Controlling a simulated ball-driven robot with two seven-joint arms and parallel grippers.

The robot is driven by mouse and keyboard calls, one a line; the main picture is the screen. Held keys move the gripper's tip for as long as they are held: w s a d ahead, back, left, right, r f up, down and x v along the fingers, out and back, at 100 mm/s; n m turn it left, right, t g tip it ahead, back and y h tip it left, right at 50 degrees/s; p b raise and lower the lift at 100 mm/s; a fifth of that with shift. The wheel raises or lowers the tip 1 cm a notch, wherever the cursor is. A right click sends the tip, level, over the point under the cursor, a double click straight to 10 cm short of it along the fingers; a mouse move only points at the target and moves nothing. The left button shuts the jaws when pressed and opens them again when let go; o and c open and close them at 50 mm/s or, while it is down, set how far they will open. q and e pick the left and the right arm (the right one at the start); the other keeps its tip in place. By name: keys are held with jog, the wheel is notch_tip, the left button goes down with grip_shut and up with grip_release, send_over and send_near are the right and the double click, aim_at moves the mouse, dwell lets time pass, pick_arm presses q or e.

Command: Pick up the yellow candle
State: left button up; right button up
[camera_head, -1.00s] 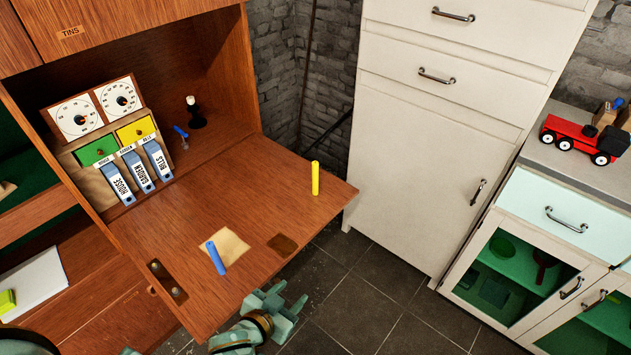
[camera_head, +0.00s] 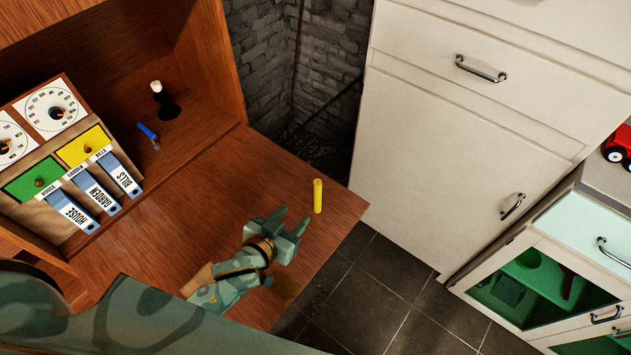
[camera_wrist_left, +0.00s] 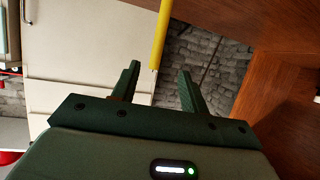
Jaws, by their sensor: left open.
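The yellow candle (camera_head: 318,196) stands upright on the fold-down wooden desk flap (camera_head: 215,190), near its right corner. My left gripper (camera_head: 294,226) is over the flap, just left of and in front of the candle. Its jaws are open and empty. In the left wrist view the candle (camera_wrist_left: 160,35) shows beyond the gap between the two open fingers (camera_wrist_left: 158,92), apart from them. My left arm hides the front part of the flap. My right gripper does not show.
Blue binders (camera_head: 97,192) and coloured drawers (camera_head: 85,147) stand at the left in the cabinet. A blue item (camera_head: 147,130) and a white-topped black piece (camera_head: 157,88) are behind. A cream cupboard (camera_head: 450,140) stands right of the flap. The flap beside the candle is clear.

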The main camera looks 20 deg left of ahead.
aim_at(316, 195)
pick_arm(q)
jog(key=b+x, duration=0.2)
jog(key=x, duration=0.4)
jog(key=shift+w+d+f, duration=0.1)
jog(key=shift+w+f, duration=0.1)
jog(key=x, duration=0.2)
jog(key=shift+w+f+b, duration=0.15)
jog(key=shift+w+b, duration=0.2)
jog(key=shift+b, duration=0.05)
jog(key=shift+w, duration=0.25)
jog(key=shift+w+d+f, duration=0.15)
jog(key=shift+w, duration=0.1)
jog(key=b+x, duration=0.2)
jog(key=x, duration=0.2)
jog(key=shift+s+f, duration=0.1)
jog(key=shift+f, duration=0.05)
jog(key=shift+w+d, duration=0.1)
jog(key=shift+w, duration=0.2)
jog(key=shift+c, duration=0.5)
grip_shut()
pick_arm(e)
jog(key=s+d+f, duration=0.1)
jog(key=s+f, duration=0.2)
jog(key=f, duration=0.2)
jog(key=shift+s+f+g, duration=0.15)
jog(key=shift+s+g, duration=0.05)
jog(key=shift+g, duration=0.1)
